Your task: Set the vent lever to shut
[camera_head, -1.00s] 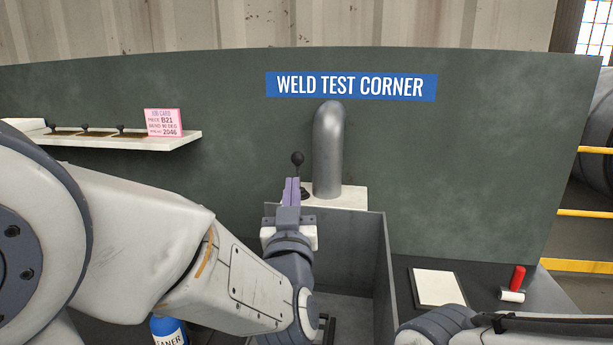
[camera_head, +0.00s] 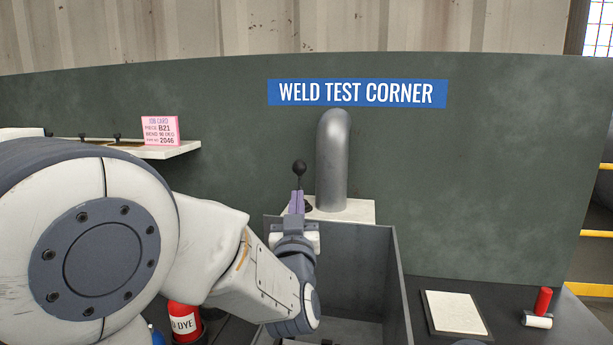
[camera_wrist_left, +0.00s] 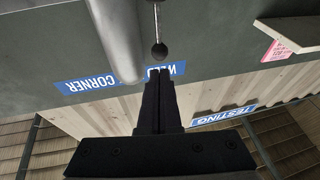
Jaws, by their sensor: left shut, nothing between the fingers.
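The vent lever (camera_head: 300,172) is a thin rod with a black ball knob, standing upright on a white block (camera_head: 350,211) beside a grey bent vent pipe (camera_head: 333,160). My left gripper (camera_head: 297,200) is shut and empty, with its fingers just below the knob in the head view. They hide part of the rod and its base. In the left wrist view the knob (camera_wrist_left: 159,51) is just beyond the closed fingertips (camera_wrist_left: 158,72); I cannot tell whether they touch. My right gripper is not in view.
A grey open-topped bin (camera_head: 400,290) stands below the white block. A shelf with a pink job card (camera_head: 160,130) is at the left. A red dye bottle (camera_head: 184,320) stands below my left arm.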

